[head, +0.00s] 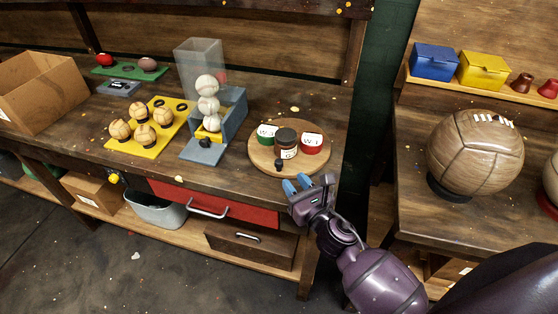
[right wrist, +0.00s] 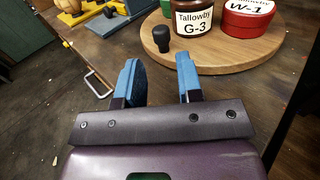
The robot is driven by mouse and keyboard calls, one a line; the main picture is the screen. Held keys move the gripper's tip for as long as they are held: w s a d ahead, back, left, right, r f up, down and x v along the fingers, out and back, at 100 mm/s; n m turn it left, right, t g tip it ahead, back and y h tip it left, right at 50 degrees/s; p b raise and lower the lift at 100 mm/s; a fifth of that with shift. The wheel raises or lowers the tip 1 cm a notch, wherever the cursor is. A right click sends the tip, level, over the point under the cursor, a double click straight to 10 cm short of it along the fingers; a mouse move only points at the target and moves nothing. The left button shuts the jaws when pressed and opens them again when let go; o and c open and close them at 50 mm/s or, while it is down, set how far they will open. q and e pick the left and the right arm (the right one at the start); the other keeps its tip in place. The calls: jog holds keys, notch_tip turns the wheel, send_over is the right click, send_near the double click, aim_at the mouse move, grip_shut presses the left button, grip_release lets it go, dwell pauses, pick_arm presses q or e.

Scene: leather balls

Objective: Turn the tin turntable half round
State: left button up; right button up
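The round wooden turntable (head: 262,160) sits near the right end of the workbench, and it also shows in the right wrist view (right wrist: 225,49). On it stand a green tin (head: 267,134), a dark jar labelled Tallowby G-3 (head: 286,146) and a red tin (head: 311,144) labelled W-1. A small black knob (head: 279,165) stands up at its front edge; it shows more closely in the right wrist view (right wrist: 161,38). My right gripper (head: 297,184) is open and empty, its blue fingers (right wrist: 160,80) just short of the knob and turntable rim. My left gripper is not in view.
A blue-grey ball dispenser (head: 229,118) and a yellow tray (head: 132,149) with several balls stand left of the turntable. A cardboard box (head: 42,92) is at far left. A large leather ball (head: 475,152) stands on the right bench, across a gap.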

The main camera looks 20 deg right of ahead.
aim_at(281, 164)
jog(key=w, duration=0.3)
jog(key=w+a, duration=0.1)
jog(key=w, duration=0.4)
jog(key=shift+w+a, duration=0.3)
grip_shut()
